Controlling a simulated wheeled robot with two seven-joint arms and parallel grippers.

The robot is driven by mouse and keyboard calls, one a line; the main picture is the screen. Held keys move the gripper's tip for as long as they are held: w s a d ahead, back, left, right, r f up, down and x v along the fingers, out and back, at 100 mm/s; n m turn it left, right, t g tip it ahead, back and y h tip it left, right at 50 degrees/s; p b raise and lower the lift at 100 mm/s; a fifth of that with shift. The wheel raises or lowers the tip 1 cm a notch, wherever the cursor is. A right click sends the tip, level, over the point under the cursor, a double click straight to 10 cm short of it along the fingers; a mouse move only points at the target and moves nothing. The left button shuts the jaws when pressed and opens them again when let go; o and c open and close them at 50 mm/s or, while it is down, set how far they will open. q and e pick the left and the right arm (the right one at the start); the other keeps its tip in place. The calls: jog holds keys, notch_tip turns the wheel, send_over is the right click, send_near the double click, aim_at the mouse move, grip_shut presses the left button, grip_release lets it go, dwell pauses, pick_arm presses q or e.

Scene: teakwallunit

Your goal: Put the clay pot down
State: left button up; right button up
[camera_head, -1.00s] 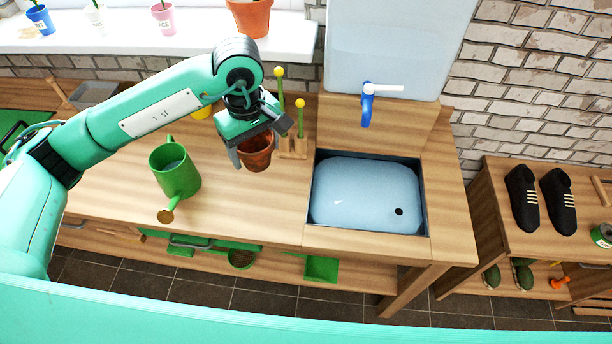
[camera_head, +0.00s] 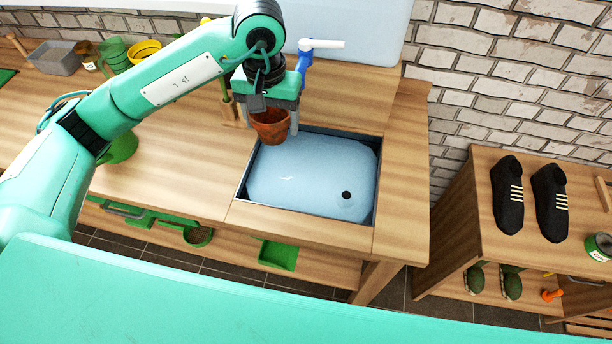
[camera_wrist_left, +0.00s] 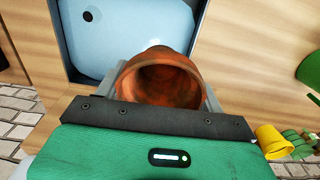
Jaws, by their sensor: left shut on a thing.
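The clay pot (camera_head: 270,126) is brown-orange and held upright by my left gripper (camera_head: 272,112), over the upper left corner of the sink. In the left wrist view the pot (camera_wrist_left: 160,82) sits between the fingers, with its open mouth facing the camera and its inside looking empty. My left gripper (camera_wrist_left: 158,100) is shut on it. The gap between the pot's bottom and the surface below cannot be told. My right gripper is not in view.
The pale blue sink (camera_head: 310,180) is set in the wooden counter (camera_head: 190,150). A blue tap (camera_head: 304,62) stands close behind the gripper. The green watering can (camera_head: 122,147) is partly hidden by my arm. Free counter lies left of the sink.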

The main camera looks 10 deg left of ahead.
pick_arm(q)
notch_tip(320, 180, down, 15)
jog(key=p, duration=0.3)
jog(key=shift+s+a+f, duration=0.1)
jog(key=shift+a+f, duration=0.05)
notch_tip(320, 180, down, 4)
jog(key=shift+r+p, duration=0.2)
jog(key=shift+p, duration=0.45)
jog(key=shift+f, duration=0.25)
jog(key=o, duration=0.6)
jog(key=shift+b, duration=0.3)
jog(key=o, duration=0.4)
jog(key=shift+o, duration=0.2)
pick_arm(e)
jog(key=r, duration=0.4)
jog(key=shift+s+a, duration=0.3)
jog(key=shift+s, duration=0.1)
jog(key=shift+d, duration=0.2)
